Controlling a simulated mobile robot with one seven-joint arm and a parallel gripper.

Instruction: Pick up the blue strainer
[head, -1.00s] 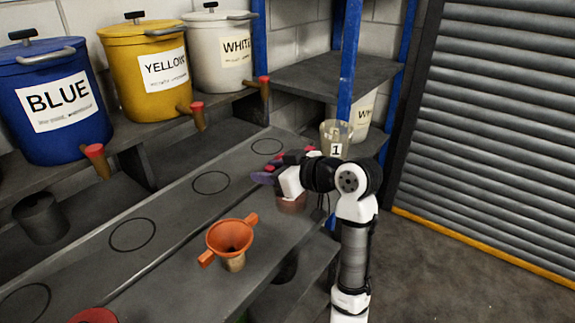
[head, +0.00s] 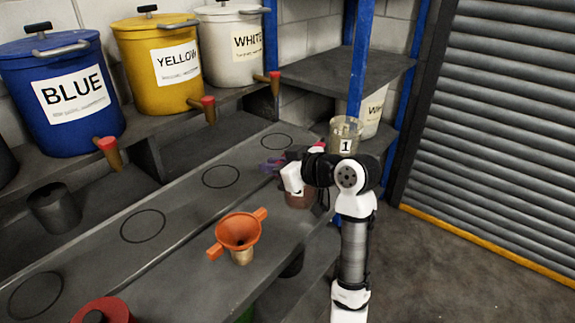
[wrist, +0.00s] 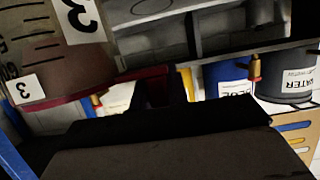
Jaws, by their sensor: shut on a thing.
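A small purple-blue piece (head: 272,166) shows at the fingertips of my gripper (head: 284,168) in the head view; I take it for the blue strainer. My gripper is shut on it, above the far part of the grey bench. Most of the piece is hidden by the gripper and wrist. A reddish-brown beaker (head: 299,197) stands just below my wrist. In the wrist view a beaker marked 3 (wrist: 45,60) is close at the upper left, and dark shapes fill the foreground, so the grasp itself is not clear there.
An orange strainer (head: 239,232) sits on a small cup on the bench. Blue (head: 75,100), yellow (head: 160,75) and white (head: 236,55) labelled buckets with taps stand on the shelf behind. Beaker 1 (head: 345,135) is behind my arm. Ringed bench spots (head: 143,226) are empty.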

